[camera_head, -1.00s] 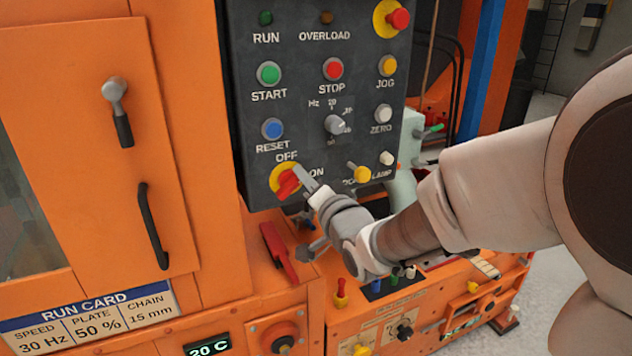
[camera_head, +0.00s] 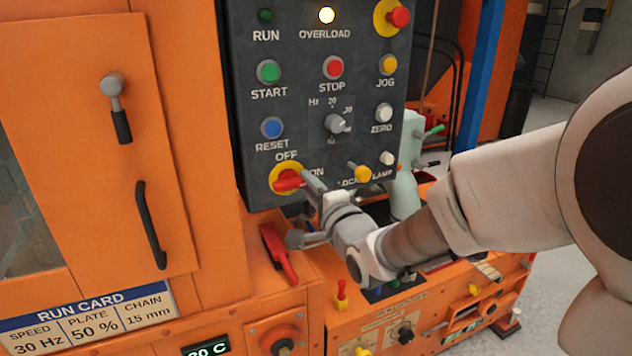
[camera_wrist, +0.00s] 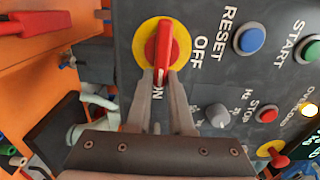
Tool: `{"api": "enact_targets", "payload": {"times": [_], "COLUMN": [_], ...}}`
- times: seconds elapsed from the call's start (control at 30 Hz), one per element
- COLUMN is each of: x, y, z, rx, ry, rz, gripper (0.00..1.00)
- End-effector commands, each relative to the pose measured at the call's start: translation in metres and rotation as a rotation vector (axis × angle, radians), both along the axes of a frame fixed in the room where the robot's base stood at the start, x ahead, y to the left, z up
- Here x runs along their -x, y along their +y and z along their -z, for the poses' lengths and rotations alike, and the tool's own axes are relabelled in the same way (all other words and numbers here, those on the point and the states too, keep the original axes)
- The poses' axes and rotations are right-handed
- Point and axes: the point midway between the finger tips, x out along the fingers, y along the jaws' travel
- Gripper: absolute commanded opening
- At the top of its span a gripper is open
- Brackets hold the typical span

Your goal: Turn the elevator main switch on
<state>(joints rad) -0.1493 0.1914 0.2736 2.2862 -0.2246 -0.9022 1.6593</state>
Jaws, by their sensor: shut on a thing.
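The main switch is a red rotary handle (camera_head: 288,181) on a yellow disc, low on the left of the dark control panel (camera_head: 355,100). Its labels are OFF above and ON to the right. In the head view the handle lies nearly level, its right end toward ON. In the wrist view the handle (camera_wrist: 164,50) points along toward the ON label. My gripper (camera_head: 306,180) is at the right end of the handle. In the wrist view my gripper (camera_wrist: 166,78) has its fingertips closed on the handle's near end, one on each side. The fingers partly hide the ON label.
The amber OVERLOAD lamp (camera_head: 327,15) is lit; the RUN lamp (camera_head: 265,15) is dark. Buttons and a Hz knob (camera_head: 335,123) sit above and right of the switch. A red lever (camera_head: 277,252) stands below the panel. The orange cabinet (camera_head: 190,150) is at left.

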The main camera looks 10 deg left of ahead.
Motion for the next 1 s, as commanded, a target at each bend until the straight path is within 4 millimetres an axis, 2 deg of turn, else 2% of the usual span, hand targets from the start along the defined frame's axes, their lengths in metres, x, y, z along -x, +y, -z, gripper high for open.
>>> {"api": "enact_targets", "payload": {"times": [0.47, 0.5, 0.67, 1.0], "x": [-0.0002, -0.0002, -0.0001, 0.0017], "y": [0.0008, 0.0008, 0.0006, -0.0010], "z": [-0.0010, -0.0011, -0.0006, -0.0004], "rx": [-0.016, -0.016, -0.015, -0.013], "ry": [0.006, 0.006, 0.006, 0.008], "rz": [-0.001, -0.001, -0.001, 0.000], "gripper": [0.00, 0.22, 0.50, 0.50]}}
